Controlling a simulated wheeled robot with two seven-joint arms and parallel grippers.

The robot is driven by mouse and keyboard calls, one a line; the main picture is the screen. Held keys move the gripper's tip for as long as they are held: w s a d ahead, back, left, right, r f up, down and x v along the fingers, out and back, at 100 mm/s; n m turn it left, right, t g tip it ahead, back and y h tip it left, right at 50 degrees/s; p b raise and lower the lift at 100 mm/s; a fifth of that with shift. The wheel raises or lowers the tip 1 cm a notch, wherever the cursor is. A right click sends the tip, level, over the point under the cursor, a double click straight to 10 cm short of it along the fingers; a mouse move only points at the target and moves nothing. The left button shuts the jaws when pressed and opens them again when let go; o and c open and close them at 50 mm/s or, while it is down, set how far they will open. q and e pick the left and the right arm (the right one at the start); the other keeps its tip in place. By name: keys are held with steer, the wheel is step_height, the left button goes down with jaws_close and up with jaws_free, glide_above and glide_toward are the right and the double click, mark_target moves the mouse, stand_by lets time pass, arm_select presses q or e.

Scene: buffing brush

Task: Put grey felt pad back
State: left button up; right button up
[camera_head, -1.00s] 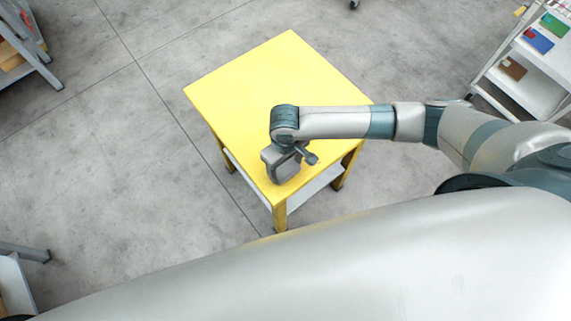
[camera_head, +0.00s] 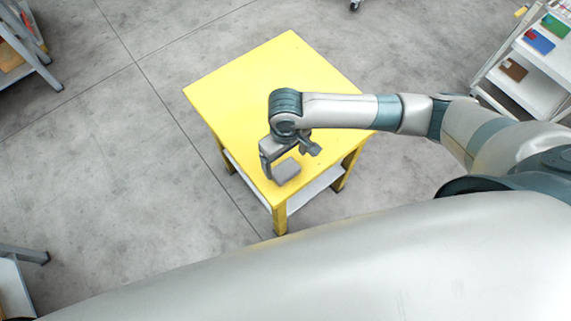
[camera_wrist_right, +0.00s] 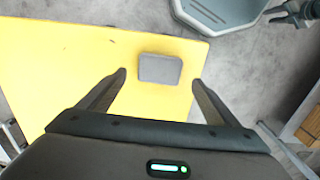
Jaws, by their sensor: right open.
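The grey felt pad (camera_head: 286,170) lies flat on the yellow table (camera_head: 255,85), close to its near corner. In the right wrist view the pad (camera_wrist_right: 160,69) lies past and between my two spread fingertips, touching neither, near the table's edge. My right gripper (camera_head: 289,164) is open and empty, just above the pad in the head view; its fingers also show in the right wrist view (camera_wrist_right: 160,77). My left gripper is not in the head view.
A white shelf cart (camera_head: 531,75) at the right holds a green pad (camera_head: 555,25), a blue pad (camera_head: 538,41) and a brown pad (camera_head: 513,69). Another rack (camera_head: 35,62) stands at the upper left. The rest of the table top is bare.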

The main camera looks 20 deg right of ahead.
mark_target(285, 170)
step_height(285, 170, up, 7)
steer(key=shift+b, duration=0.45)
stand_by(0.3)
steer(key=s+a+f+t+y, duration=0.1)
steer(key=s+a+f+y, duration=0.25)
steer(key=a, duration=0.45)
steer(key=s+d+f+m+t+h, duration=0.25)
steer(key=s+d+f, duration=0.45)
steer(key=d+f, duration=0.4)
steer(key=s+d+f+g+b, duration=0.1)
steer(key=s+d+f, duration=0.1)
steer(key=f, duration=0.9)
steer(key=s+d+f, duration=0.2)
steer(key=d+f, duration=0.1)
steer(key=f, duration=0.9)
steer(key=s+d+f, duration=0.2)
steer(key=s+f, duration=0.6)
steer(key=s, duration=0.3)
steer(key=s+d+f+g+h+b, duration=0.1)
steer(key=s+d+f, duration=0.2)
steer(key=s+f, duration=0.6)
steer(key=shift+s+f+n, duration=0.25)
steer(key=shift+s+n, duration=0.2)
steer(key=shift+s, duration=0.6)
steer(key=shift+g, duration=0.25)
